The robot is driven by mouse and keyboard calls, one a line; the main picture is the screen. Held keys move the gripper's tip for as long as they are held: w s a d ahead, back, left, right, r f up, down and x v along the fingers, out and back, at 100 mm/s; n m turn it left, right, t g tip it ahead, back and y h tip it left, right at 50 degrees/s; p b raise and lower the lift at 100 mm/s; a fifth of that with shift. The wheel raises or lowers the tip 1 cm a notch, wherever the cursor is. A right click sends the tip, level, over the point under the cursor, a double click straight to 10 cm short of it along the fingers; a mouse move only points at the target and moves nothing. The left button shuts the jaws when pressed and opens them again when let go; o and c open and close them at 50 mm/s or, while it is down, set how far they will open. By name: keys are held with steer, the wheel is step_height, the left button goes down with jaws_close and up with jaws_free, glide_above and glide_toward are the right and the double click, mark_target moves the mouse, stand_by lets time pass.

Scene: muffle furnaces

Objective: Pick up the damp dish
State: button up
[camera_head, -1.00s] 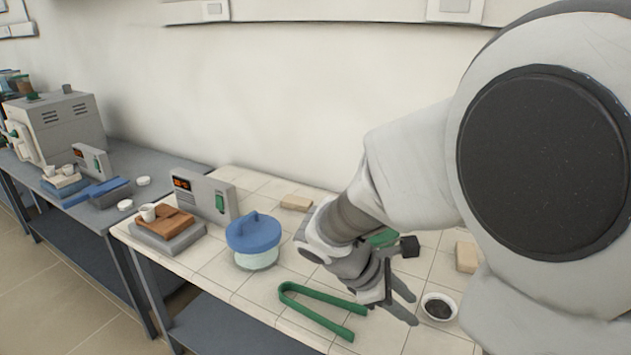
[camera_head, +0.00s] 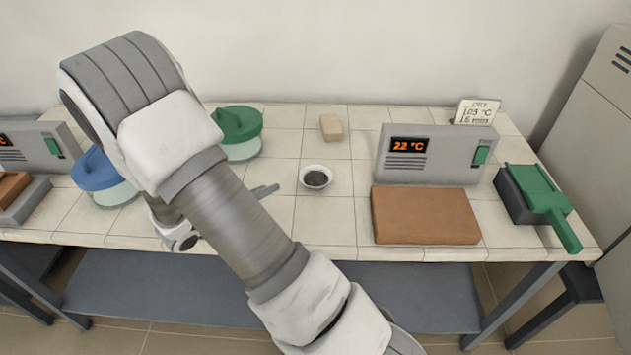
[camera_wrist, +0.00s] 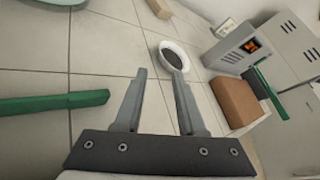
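The dish, a small white bowl (camera_head: 316,167) with dark, grainy contents, stands on the tiled bench. In the wrist view the dish (camera_wrist: 182,67) lies just beyond my fingertips, slightly to the right. My gripper (camera_wrist: 160,75) is open, with nothing between its two grey fingers. In the head view my arm hides most of the gripper; only a fingertip (camera_head: 266,190) shows left of the dish, apart from it. Whether the contents are damp cannot be told by eye.
A beige block (camera_head: 331,127) lies behind the dish. A brown slab (camera_head: 425,215) before a controller reading 22 °C (camera_head: 433,155) stands right. Green-lidded (camera_head: 238,126) and blue-lidded (camera_head: 98,172) jars are left. Green tongs (camera_wrist: 55,102) lie left in the wrist view. Tiles around the dish are clear.

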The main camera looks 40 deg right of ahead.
mark_target(297, 185)
steer(key=b+x, duration=0.2)
steer(key=x, duration=1)
steer(key=shift+d+f, duration=0.15)
steer(key=shift+d, duration=0.1)
steer(key=shift+c, duration=0.2)
steer(key=shift+s, duration=0.1)
jaws_close()
